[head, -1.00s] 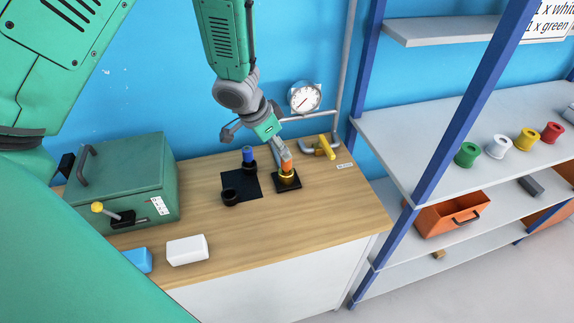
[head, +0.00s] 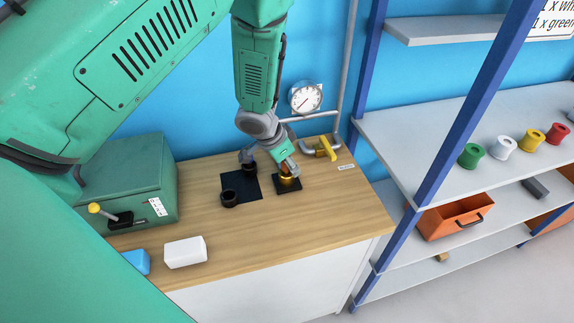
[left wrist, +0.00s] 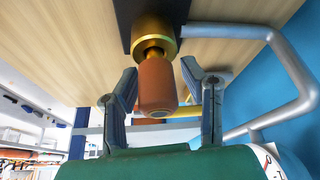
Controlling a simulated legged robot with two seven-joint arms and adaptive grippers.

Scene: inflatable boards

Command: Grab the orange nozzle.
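The orange nozzle (left wrist: 156,84) stands on a brass fitting (left wrist: 153,38) fixed to a dark square plate (head: 288,187) on the wooden bench. In the left wrist view the nozzle is between the two spread fingers of my left gripper (left wrist: 165,105), with a gap on each side. In the head view my left gripper (head: 270,165) is over the fitting and hides most of the nozzle. My right gripper is not in view.
A black mat (head: 240,188) with black holders lies left of the fitting. A yellow-handled valve on a grey pipe (head: 325,148) and a gauge (head: 305,98) are behind right. A green box (head: 130,190) and white block (head: 185,252) are at left.

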